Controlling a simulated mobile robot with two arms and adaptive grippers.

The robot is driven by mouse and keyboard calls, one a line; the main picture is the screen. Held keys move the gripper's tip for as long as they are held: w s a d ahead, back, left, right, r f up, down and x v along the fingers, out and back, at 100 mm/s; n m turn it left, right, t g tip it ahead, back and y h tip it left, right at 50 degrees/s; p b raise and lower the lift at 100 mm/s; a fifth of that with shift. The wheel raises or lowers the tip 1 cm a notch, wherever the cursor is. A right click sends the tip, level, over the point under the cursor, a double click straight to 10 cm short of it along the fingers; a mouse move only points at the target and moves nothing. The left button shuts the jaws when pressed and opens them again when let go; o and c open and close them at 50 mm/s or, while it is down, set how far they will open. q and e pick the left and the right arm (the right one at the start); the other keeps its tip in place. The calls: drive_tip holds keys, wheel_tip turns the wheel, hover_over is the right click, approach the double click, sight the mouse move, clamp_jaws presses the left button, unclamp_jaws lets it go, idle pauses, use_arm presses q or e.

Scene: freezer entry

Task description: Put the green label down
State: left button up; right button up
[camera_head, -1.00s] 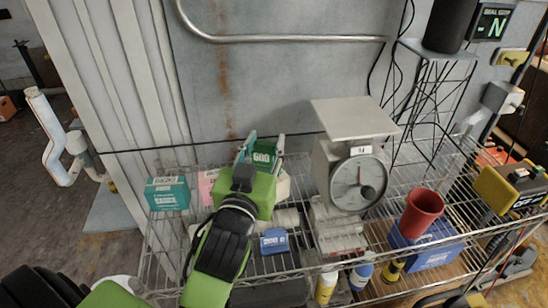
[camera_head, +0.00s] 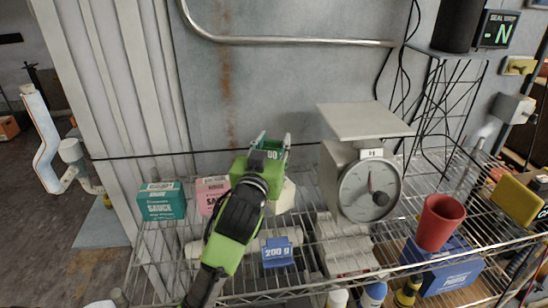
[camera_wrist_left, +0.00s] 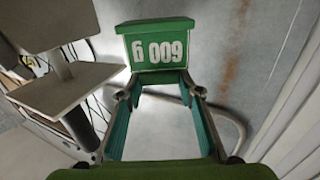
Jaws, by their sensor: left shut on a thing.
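The green label (camera_wrist_left: 157,48), marked 600 g and upside down in the left wrist view, sits at the far end of my left gripper's fingers (camera_wrist_left: 158,80). My left gripper (camera_head: 270,145) is shut on it and holds it up above the wire shelf, in front of the grey wall. In the head view the label (camera_head: 273,155) is mostly hidden behind the gripper, with only part of its number showing. My right gripper is not in view.
A pale object (camera_head: 286,196) is partly hidden behind my gripper.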

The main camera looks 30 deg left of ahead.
sight(274, 157)
use_arm(q)
drive_tip(key=shift+w+a+f, duration=0.15)
drive_tip(key=shift+w+f, duration=0.25)
drive_tip(key=shift+f, duration=0.15)
drive_tip(key=shift+w+a+f, duration=0.15)
drive_tip(key=shift+w+f, duration=0.25)
drive_tip(key=shift+f, duration=0.1)
wheel_tip(274, 157, down, 3)
drive_tip(key=shift+f+p, duration=0.1)
drive_tip(key=shift+p, duration=0.25)
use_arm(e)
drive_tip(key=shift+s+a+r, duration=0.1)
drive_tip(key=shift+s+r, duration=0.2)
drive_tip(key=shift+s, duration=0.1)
use_arm(q)
drive_tip(key=shift+f, duration=0.1)
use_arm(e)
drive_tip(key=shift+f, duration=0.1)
use_arm(q)
drive_tip(key=o, duration=1)
drive_tip(key=shift+c, duration=0.2)
